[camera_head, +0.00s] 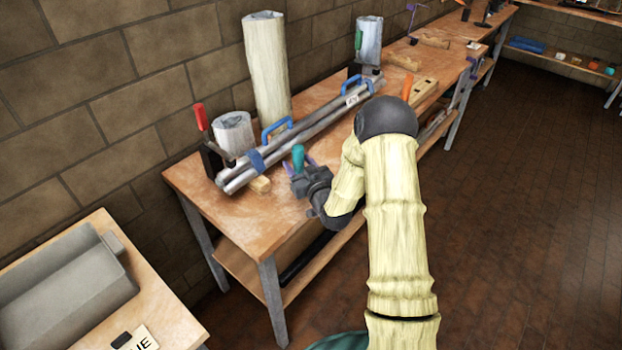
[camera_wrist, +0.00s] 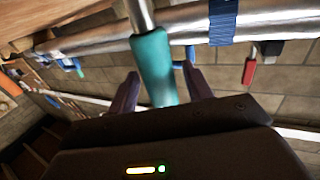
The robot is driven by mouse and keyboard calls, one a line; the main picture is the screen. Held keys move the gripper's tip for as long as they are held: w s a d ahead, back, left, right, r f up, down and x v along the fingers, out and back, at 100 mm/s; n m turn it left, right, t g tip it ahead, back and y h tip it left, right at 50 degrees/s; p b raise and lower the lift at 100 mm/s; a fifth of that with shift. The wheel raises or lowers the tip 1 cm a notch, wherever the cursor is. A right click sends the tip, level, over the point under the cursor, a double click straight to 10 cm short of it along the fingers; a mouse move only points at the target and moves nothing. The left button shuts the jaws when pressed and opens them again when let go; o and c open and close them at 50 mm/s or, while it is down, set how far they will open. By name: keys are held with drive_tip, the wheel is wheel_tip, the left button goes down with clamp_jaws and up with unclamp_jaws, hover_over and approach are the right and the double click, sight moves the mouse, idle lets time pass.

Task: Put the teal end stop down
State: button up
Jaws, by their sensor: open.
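The teal end stop shows as a teal, grip-like cylinder (camera_head: 298,157) at the near side of the pipe bundle on the workbench. In the wrist view its teal part (camera_wrist: 153,62) lies between my two purple fingers, with a bare metal rod running from its far end. My gripper (camera_head: 299,168) is open around it; in the wrist view (camera_wrist: 161,74) a gap shows on each side of the teal part. Its lower part is hidden by my gripper in the head view, and I cannot tell what it rests on.
Long metal pipes (camera_head: 310,133) with blue handles and a blue strap lie along the bench (camera_head: 230,205). A red-handled clamp (camera_head: 201,118), a wrapped short cylinder (camera_head: 233,133) and a tall wrapped column (camera_head: 267,75) stand behind. A small wood block (camera_head: 260,185) lies near.

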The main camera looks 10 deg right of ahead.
drive_tip(key=b+v, duration=0.2)
drive_tip(key=v, duration=0.9)
drive_tip(key=shift+s, duration=0.35)
drive_tip(key=shift+f, duration=0.1)
